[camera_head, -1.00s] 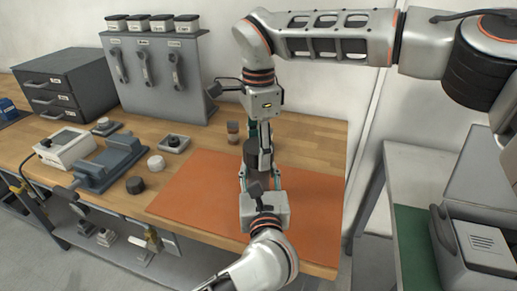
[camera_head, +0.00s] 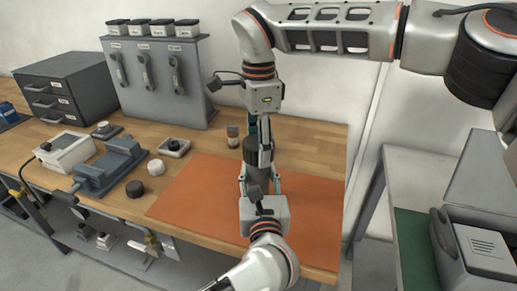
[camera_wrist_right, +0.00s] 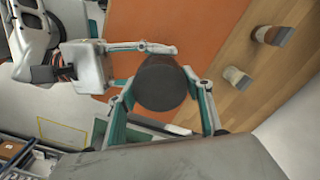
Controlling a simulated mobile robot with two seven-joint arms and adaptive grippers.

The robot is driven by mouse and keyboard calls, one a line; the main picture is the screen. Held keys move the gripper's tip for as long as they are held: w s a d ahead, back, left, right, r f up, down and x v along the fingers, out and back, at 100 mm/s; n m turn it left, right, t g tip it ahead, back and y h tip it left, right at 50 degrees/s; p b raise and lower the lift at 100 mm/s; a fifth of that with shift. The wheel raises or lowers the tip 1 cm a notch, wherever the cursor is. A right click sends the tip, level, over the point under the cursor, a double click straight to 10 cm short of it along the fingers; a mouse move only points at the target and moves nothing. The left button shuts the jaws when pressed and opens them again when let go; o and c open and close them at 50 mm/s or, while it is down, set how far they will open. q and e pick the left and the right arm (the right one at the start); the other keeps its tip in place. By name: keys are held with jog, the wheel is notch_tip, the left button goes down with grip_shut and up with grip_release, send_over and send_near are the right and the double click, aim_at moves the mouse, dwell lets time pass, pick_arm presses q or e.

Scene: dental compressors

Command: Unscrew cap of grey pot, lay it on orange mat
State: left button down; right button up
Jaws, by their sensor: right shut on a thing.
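The grey pot (camera_head: 258,174) stands over the orange mat (camera_head: 197,195), between my two grippers. Its dark round cap (camera_wrist_right: 162,82) shows from above in the right wrist view. My right gripper (camera_head: 259,141) comes down from above and is shut on the cap, with one finger on each side in the right wrist view (camera_wrist_right: 165,101). My left gripper (camera_head: 259,180) comes from the front, low down, with its fingers around the pot's body. It also shows at the left of the right wrist view (camera_wrist_right: 143,66). The fingers hide much of the pot, and whether cap and pot are apart cannot be told.
A small jar (camera_head: 232,135) stands behind the mat. Left of the mat are a dark knob (camera_head: 135,188), a white knob (camera_head: 156,167), a tray with a knob (camera_head: 174,147) and a grey vise (camera_head: 108,168). The mat's left and right parts are clear.

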aim_at(258, 141)
jog(key=shift+r, duration=0.15)
jog(key=shift+r, duration=1.95)
pick_arm(q)
jog(key=c, duration=1.2)
grip_release()
jog(key=shift+c, duration=0.2)
